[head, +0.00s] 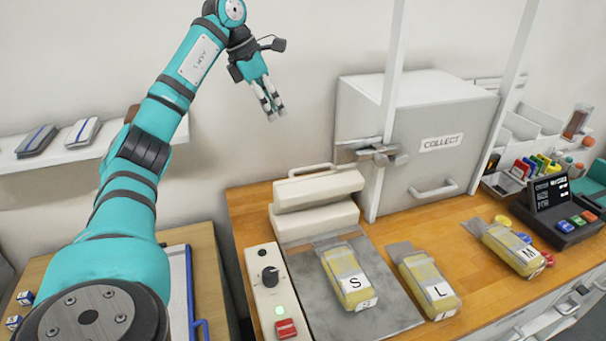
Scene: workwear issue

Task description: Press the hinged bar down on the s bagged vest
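The sealer's white hinged bar (318,188), with a handle on its back edge, is raised over the white lower block (318,224); a dark gap shows between them. The yellow bagged vest marked S (343,268) lies on the grey plate (390,310) in front, its clear bag end reaching toward the lower block. Whether that end lies under the bar I cannot tell. My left gripper (276,115) hangs in the air behind and above the bar, apart from it, fingers pointing down, nothing seen in them. Its opening is unclear at this angle. My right gripper is out of view.
A control box with knob and red switch (286,328) stands left of the plate. Bagged vests L (425,285) and M (510,248) lie to the right. A white COLLECT cabinet (470,105) and uprights stand behind. A dark terminal (552,208) sits at far right.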

